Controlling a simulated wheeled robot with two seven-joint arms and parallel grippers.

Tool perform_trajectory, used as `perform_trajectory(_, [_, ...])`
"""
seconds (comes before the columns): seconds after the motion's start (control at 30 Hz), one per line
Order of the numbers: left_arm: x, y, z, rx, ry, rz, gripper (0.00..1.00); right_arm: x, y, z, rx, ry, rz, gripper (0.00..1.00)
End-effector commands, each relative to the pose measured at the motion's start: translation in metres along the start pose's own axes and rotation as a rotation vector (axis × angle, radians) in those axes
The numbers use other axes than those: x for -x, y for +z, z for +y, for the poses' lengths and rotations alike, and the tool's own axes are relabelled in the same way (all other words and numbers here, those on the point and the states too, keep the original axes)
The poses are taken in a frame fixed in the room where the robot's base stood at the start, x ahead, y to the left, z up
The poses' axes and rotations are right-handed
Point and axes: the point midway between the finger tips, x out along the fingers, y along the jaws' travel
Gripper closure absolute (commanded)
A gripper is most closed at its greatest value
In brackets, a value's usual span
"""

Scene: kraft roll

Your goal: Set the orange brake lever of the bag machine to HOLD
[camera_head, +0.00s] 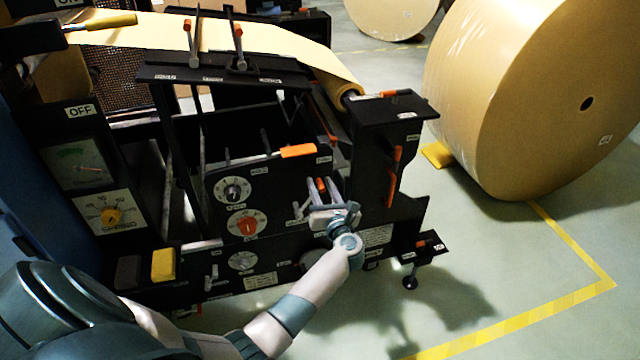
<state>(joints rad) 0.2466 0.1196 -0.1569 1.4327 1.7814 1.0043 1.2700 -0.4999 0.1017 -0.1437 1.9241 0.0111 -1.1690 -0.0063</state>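The bag machine (375,140) is a black frame with dials, small labels and several orange-handled levers. My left gripper (322,182) reaches its front, right of the dials. A small orange handle (320,185) shows between its two fingers; whether they touch it is unclear. Another orange grip (298,151) sticks out level just above the gripper. A long orange handle (392,177) stands upright on the block to the right. The labels are too small to read, so I cannot tell which lever is the brake or where HOLD is. My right gripper is not in view.
A grey dial (234,190) and an orange dial (247,224) sit left of my gripper. A yellow block (164,264) is at lower left. A large kraft roll (535,95) stands at right against a yellow chock (437,155). Floor at lower right is clear.

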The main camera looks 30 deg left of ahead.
Motion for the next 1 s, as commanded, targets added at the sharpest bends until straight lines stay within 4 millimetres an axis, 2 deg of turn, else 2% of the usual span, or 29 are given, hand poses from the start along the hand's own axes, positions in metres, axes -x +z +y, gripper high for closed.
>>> perform_trajectory(0.13, [-0.009,0.001,0.000,-0.002,0.001,-0.001,0.67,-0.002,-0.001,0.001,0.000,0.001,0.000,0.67])
perform_trajectory(0.47, [-0.010,0.000,0.000,-0.001,0.001,-0.001,0.67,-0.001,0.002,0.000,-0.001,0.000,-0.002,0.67])
perform_trajectory(0.6, [-0.010,0.000,0.000,-0.001,0.000,0.000,1.00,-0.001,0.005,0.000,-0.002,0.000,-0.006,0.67])
perform_trajectory(1.0, [-0.009,0.000,0.002,0.026,0.000,0.001,1.00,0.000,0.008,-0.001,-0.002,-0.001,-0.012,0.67])
